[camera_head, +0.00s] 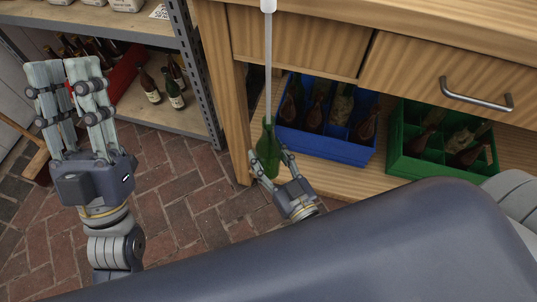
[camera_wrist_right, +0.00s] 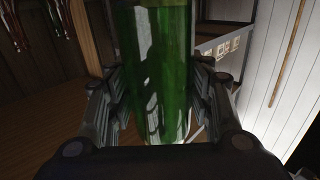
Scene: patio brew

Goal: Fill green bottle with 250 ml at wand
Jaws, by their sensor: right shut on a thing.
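The green bottle (camera_head: 268,150) is held upright by my right gripper (camera_head: 270,168), below the bench front. In the right wrist view the green bottle (camera_wrist_right: 158,75) stands between the two fingers, which close on it from both sides. The wand (camera_head: 268,60) is a thin pale tube hanging from the top of the head view. Its lower end meets the bottle's neck; I cannot tell how far it reaches inside. No liquid level can be made out. My left gripper (camera_head: 70,110) is at the left, fingers pointing up and apart, with nothing seen between them.
A blue crate (camera_head: 325,146) and a green crate (camera_head: 405,165), both with brown bottles, sit on the lower bench shelf. The wooden bench (camera_head: 300,45) has a drawer handle (camera_head: 476,97). A metal rack (camera_head: 196,75) with bottles stands behind left. Brick floor (camera_head: 185,205) is open between.

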